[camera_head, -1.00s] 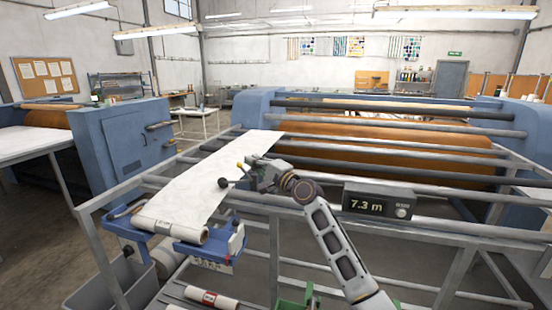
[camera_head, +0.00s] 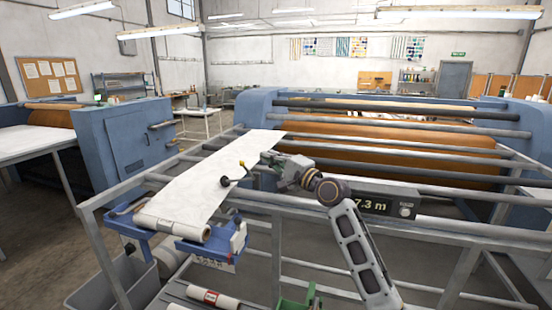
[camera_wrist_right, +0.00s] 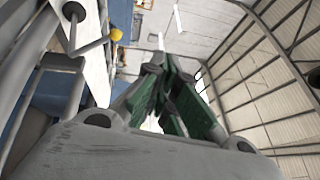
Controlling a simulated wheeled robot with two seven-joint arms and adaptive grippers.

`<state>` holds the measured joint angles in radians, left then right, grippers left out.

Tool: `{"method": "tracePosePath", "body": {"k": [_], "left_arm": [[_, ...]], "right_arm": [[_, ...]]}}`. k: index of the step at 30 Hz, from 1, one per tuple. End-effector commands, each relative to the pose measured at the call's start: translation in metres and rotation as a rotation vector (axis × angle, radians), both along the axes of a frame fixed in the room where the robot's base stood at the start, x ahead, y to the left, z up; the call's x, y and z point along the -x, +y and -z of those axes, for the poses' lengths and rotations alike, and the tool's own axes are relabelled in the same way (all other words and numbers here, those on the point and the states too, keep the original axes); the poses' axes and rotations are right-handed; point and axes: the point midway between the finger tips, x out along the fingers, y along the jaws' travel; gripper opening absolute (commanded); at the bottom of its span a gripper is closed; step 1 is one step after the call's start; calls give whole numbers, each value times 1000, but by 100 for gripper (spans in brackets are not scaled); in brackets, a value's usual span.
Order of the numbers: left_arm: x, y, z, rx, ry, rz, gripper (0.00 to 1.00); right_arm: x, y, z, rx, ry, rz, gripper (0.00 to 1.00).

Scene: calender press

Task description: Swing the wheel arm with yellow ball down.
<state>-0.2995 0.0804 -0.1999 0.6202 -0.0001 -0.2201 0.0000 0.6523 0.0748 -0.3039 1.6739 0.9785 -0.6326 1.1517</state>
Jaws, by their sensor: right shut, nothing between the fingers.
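The wheel arm with the yellow ball (camera_head: 242,163) is at the side of the white paper web, its yellow ball up and a black ball (camera_head: 224,181) lower left. In the right wrist view the yellow ball (camera_wrist_right: 116,35) and black ball (camera_wrist_right: 73,11) show at upper left on grey rods. My right gripper (camera_head: 266,158) is to the right of the yellow ball, apart from it. In the right wrist view its green-padded fingers (camera_wrist_right: 153,70) are shut and empty. The hub is partly hidden. My left gripper is not in view.
Grey rails (camera_head: 450,223) of the machine frame run under and beside my right arm. A length display (camera_head: 405,209) is partly behind that arm. A blue tray with a paper roll (camera_head: 172,224) is at the web's near end. Large orange rollers (camera_head: 400,148) stand behind.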

Motion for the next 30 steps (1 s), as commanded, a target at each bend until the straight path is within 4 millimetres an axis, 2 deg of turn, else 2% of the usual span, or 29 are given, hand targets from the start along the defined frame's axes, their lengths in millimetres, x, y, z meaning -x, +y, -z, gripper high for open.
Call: {"method": "tracePosePath", "body": {"k": [9,22,26,30], "left_arm": [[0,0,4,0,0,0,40],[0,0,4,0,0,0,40],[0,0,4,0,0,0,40],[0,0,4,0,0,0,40]], "right_arm": [[14,-14,-8,0,0,0,0],[16,-15,-8,0,0,1,0],[17,-15,-2,15,0,4,0],[21,-17,17,65,1,14,0]]}}
